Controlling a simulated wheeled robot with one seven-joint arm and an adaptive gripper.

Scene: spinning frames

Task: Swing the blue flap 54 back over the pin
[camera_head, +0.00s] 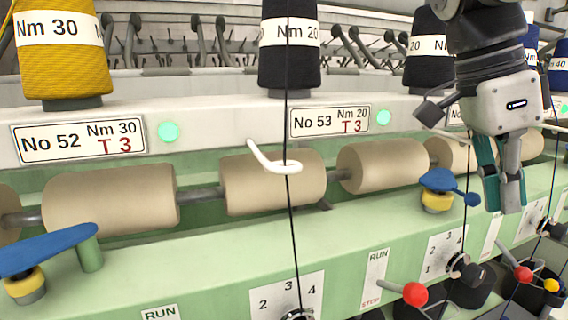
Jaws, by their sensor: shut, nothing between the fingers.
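A blue flap (440,180) on a yellow and grey base sits on the green rail, right of centre. Its arm slopes down to the right and ends in a rounded blue tip. I read no number on it and see no pin clearly by it. My gripper (507,208) hangs just right of this flap, teal fingers down, shut and empty. A visible gap lies between them in the picture. Another blue flap (45,248) at the far left reaches over a green pin (91,255). The plate behind my gripper is mostly hidden.
Plates No 52 (80,137) and No 53 (330,122) mark the white beam. Tan rollers (275,180) run behind the green rail (340,245). A white hook (275,163) and a dark thread stand in front. Red-knobbed levers (416,294) stick out at lower right.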

